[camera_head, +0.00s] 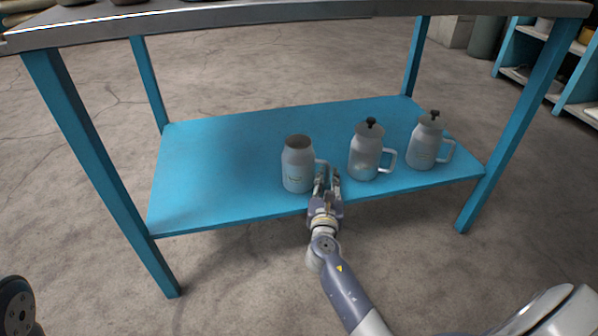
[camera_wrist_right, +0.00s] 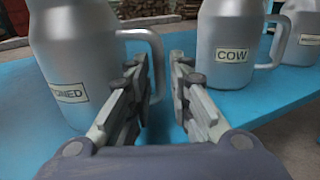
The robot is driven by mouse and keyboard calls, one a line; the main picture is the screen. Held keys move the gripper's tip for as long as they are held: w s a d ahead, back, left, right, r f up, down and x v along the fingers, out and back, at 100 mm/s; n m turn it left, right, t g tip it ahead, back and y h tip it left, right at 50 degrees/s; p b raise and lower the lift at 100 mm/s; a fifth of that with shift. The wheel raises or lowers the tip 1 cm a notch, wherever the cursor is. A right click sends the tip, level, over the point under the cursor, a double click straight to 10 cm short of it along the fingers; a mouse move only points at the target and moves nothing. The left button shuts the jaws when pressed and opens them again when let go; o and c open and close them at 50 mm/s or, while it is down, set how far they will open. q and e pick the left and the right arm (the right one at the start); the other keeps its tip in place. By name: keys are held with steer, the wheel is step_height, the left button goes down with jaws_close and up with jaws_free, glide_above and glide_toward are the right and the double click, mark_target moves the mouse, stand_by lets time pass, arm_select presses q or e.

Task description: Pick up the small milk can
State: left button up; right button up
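Three grey metal milk cans with side handles stand upright on the blue lower shelf. The left can (camera_head: 298,165) has no knob on top; the middle can (camera_head: 366,152) and right can (camera_head: 425,142) have dark knobs. I cannot tell which one the task calls small. My right gripper (camera_head: 327,176) is at the left can's handle, with its fingers apart. In the wrist view, the gripper (camera_wrist_right: 165,75) has the left can (camera_wrist_right: 75,60) on its left, its handle partly behind the left finger. The middle can (camera_wrist_right: 225,45), labelled "COW", is beyond the right finger. My left gripper is not in view.
The blue shelf (camera_head: 225,165) is bare left of the cans. The metal tabletop (camera_head: 240,20) lies above it, with blue legs (camera_head: 100,170) at the corners. A blue rack (camera_head: 560,75) stands at the far right.

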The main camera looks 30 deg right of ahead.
steer(key=shift+x, duration=0.95)
steer(key=shift+c, duration=0.3)
jaws_close()
steer(key=shift+r, duration=0.1)
steer(key=shift+r, duration=0.1)
